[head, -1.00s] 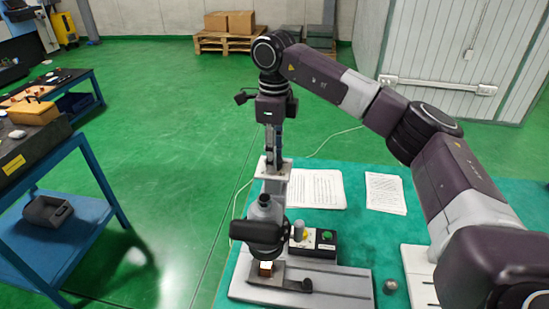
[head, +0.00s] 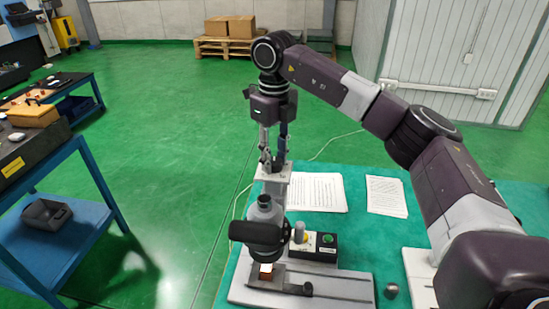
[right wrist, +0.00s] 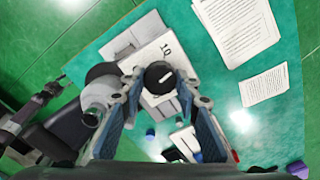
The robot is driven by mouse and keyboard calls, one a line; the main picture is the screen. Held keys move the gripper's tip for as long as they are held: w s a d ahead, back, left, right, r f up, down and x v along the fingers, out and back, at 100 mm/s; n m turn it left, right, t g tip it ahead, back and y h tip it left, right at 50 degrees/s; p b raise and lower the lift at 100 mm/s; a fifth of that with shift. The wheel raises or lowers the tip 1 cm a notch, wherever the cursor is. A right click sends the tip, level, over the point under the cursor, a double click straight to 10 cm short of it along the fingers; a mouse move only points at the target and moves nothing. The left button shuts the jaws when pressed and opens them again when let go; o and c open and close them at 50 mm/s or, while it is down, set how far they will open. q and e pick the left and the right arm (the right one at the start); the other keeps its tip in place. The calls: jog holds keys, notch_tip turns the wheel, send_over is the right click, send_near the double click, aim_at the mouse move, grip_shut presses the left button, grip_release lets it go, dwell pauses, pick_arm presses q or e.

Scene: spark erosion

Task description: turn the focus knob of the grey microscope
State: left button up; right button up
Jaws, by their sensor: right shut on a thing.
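The grey microscope (head: 264,211) stands on a light grey base plate on the green-topped table, its dark ring-shaped head (head: 256,232) low in front. The black focus knob (right wrist: 158,74), with a white mark, shows in the right wrist view at the top of the microscope's column (head: 275,176). My right gripper (head: 272,162) points straight down over the column. In the right wrist view its fingers (right wrist: 163,84) stand on both sides of the knob, shut on it. The knob is mostly hidden in the head view. My left gripper is not in view.
A black box with a green button (head: 328,239) stands right of the microscope. Printed sheets (head: 316,191) lie behind it, another sheet (head: 386,195) farther right. A small grey round object (head: 391,290) is near the front. A blue cart (head: 90,190) stands left across the floor.

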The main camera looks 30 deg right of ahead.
aim_at(274, 160)
jog(key=shift+w+r, duration=0.1)
jog(key=o, duration=1.1)
jog(key=shift+o, duration=0.2)
notch_tip(274, 160, up, 12)
dwell(0.3)
